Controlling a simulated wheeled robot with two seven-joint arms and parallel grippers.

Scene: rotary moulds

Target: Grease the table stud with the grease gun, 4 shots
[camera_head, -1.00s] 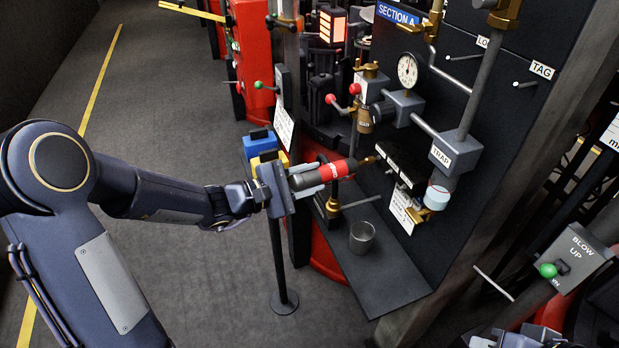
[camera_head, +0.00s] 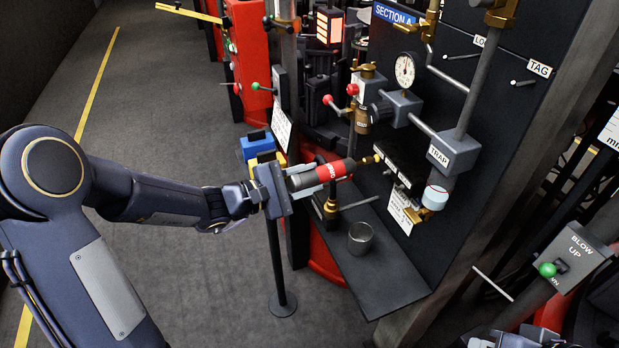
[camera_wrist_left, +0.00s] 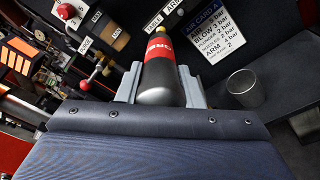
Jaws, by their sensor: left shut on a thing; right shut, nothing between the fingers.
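The grease gun (camera_head: 334,171) has a dark grey and red body and lies level, with its brass nose pointing right toward the panel. My left gripper (camera_head: 305,180) is shut on its rear part; the left wrist view shows the gun (camera_wrist_left: 157,82) between the two grey fingers. The nose is at or close to small brass parts beside a black block (camera_head: 398,160) on the panel. I cannot make out the table stud separately, nor whether the nose touches it. My right gripper (camera_head: 481,342) is shut and empty at the bottom edge, mostly cut off.
A gauge (camera_head: 404,70), valves and pipes crowd the panel above. A blue box (camera_head: 257,146) on a post stands behind the left gripper. The floor at left is open.

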